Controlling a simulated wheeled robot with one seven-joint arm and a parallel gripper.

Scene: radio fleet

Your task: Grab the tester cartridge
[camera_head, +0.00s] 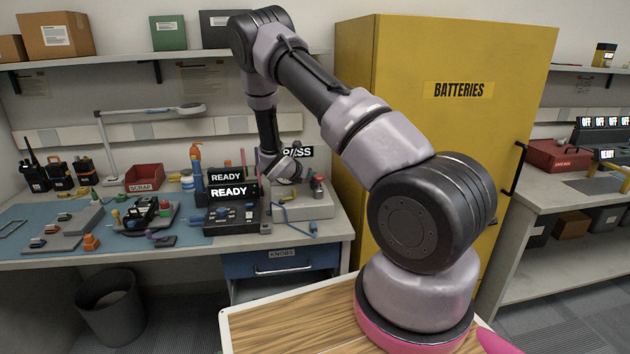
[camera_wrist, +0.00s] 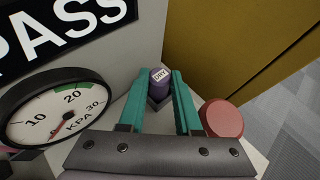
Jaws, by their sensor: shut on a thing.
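The tester cartridge (camera_wrist: 160,78) is a small dark purple cylinder with a white label on top. My gripper (camera_wrist: 161,84), with teal fingers, is shut on it, one finger on each side. A dark angular shape sits just below the cartridge; I cannot tell whether the cartridge is seated in it or clear of it. The pale tester (camera_head: 308,208) stands at the right end of the bench, with a PASS display (camera_wrist: 62,28) and a round KPA gauge (camera_wrist: 58,108) on the left. In the head view my wrist is over the tester, and the cartridge cannot be made out.
A red round knob (camera_wrist: 222,118) is close to the right finger. Two READY displays (camera_head: 229,192) stand left of the tester. The yellow BATTERIES cabinet (camera_head: 458,135) rises to the right. Radios and parts crowd the left bench. A KNOBS drawer (camera_head: 281,262) is below.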

